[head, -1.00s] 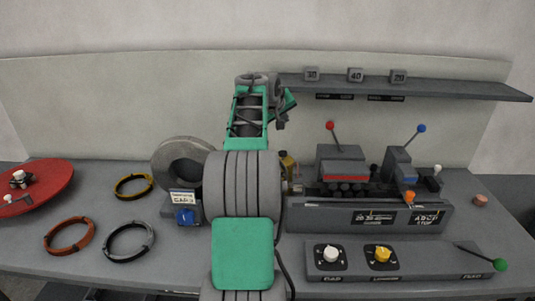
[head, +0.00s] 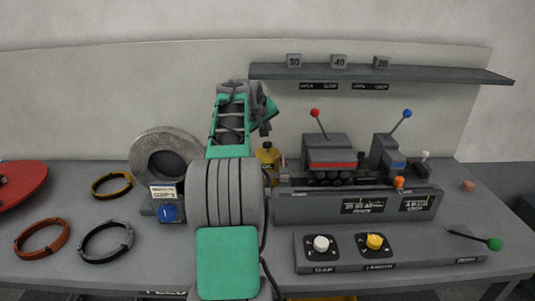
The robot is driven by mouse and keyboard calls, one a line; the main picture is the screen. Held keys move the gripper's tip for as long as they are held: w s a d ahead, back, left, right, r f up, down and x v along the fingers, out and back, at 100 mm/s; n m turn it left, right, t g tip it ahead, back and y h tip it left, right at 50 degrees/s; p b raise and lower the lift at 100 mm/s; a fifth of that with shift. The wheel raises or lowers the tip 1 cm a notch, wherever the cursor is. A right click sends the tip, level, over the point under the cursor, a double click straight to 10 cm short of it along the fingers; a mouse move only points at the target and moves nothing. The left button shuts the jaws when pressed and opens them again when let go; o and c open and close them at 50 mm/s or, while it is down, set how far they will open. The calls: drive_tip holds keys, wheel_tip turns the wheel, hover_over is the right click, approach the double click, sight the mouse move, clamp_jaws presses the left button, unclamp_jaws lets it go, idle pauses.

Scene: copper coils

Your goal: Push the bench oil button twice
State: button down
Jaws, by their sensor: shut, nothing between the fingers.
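A small yellow oiler with a dark top (head: 267,155) stands on the bench just right of my arm, partly hidden by my big grey joint. I cannot make out a separate oil button. My arm rises through the middle of the view and bends over at the top. My gripper (head: 264,129) is a small dark shape at the end of the bent-down part, above the oiler and apart from it in the picture. It looks shut and empty, and its fingertips are hard to make out.
A coil-winding machine (head: 355,207) with red and blue levers stands right of the oiler. A knob panel (head: 340,255) lies in front. A blue knob with a sign (head: 168,213), a grey ring (head: 150,150) and several wire coils are at left. A shelf (head: 440,75) hangs behind.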

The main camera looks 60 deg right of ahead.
sight(268, 143)
drive_tip(key=shift+f+b, duration=0.4)
drive_tip(key=shift+f, duration=0.9)
drive_tip(key=shift+f, duration=0.1)
idle(0.8)
drive_tip(key=shift+f, duration=0.3)
drive_tip(key=shift+f+b, duration=0.7)
drive_tip(key=shift+f, duration=0.35)
idle(0.8)
drive_tip(key=shift+r, duration=0.1)
drive_tip(key=shift+r+p, duration=1.25)
drive_tip(key=shift+r, duration=0.05)
wheel_tip(268, 143, up, 5)
drive_tip(key=p, duration=0.4)
drive_tip(key=shift+r+p, duration=0.1)
drive_tip(key=shift+p, duration=0.3)
